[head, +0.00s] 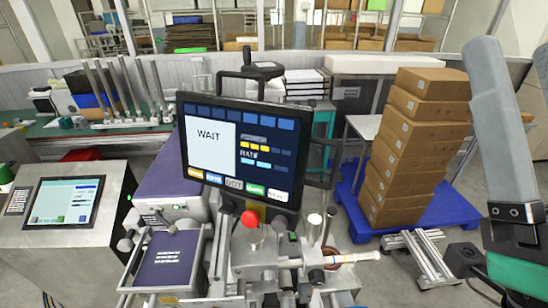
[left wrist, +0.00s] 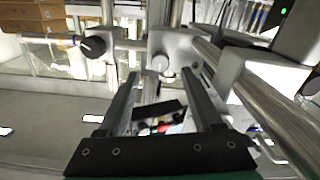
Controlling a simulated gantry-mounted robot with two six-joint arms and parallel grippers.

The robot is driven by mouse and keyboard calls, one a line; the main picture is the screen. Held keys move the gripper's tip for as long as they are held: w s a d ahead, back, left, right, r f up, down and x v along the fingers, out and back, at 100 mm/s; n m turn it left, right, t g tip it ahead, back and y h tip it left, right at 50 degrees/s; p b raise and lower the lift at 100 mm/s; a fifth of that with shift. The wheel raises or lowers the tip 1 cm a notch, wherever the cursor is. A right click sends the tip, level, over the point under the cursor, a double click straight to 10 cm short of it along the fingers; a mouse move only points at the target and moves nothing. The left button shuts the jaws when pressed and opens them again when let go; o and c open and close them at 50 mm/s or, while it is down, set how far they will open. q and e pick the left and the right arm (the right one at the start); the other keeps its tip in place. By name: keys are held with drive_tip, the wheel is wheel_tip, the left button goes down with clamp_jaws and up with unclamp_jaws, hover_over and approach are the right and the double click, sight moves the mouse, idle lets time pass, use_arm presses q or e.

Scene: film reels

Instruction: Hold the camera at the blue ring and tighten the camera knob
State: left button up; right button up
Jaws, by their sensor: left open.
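My left gripper (left wrist: 160,75) is open and empty in the left wrist view, its two dark fingers reaching toward a metal clamp block with a round light knob (left wrist: 160,63). To its left is a dark-faced knob (left wrist: 93,45); beside that knob a bar carries a small blue band (left wrist: 68,42) and a yellow one. In the head view a dark knob (head: 316,277) and a pale rod with yellow bands (head: 352,258) sit on the machine's right side. I cannot clearly make out the camera body. One arm of mine enters at the right; its fingers are not clear.
The monitor (head: 240,148) reading WAIT stands above the metal frame, with a red button (head: 250,219) below. A touch panel (head: 64,203) stands at the left. Stacked cartons (head: 410,150) rest on a blue pallet (head: 455,212) at the right. Metal posts and bars crowd the frame.

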drive_tip(key=o, duration=0.4)
drive_tip(key=shift+o, duration=0.2)
drive_tip(key=w+d+f+m+g+h, duration=0.2)
drive_tip(key=w+d+f+m+h, duration=0.2)
drive_tip(key=d+f+m+h, duration=0.9)
drive_tip(key=w+a+f+n+y, duration=0.25)
drive_tip(key=f+y, duration=0.25)
drive_tip(key=f, duration=0.4)
drive_tip(key=w+a+f+n+y, duration=0.1)
drive_tip(key=w+f+n+y, duration=0.15)
drive_tip(key=f+y, duration=0.45)
wheel_tip(320, 180, down, 18)
drive_tip(key=s+a+r+g+y, duration=0.1)
drive_tip(key=a+g+y, duration=0.15)
drive_tip(key=g, duration=0.35)
drive_tip(key=s+a+f+n+g+y, duration=0.2)
drive_tip(key=a+f+n+g+y, duration=0.1)
drive_tip(key=n, duration=0.5)
drive_tip(key=s+a+f+n+g+y, duration=0.2)
drive_tip(key=a+f+n+g+y, duration=0.2)
drive_tip(key=a+f+n+g, duration=0.2)
drive_tip(key=a+n+g, duration=0.2)
drive_tip(key=a+n, duration=0.1)
drive_tip(key=shift+s+a+f, duration=0.25)
drive_tip(key=shift+s+a, duration=0.15)
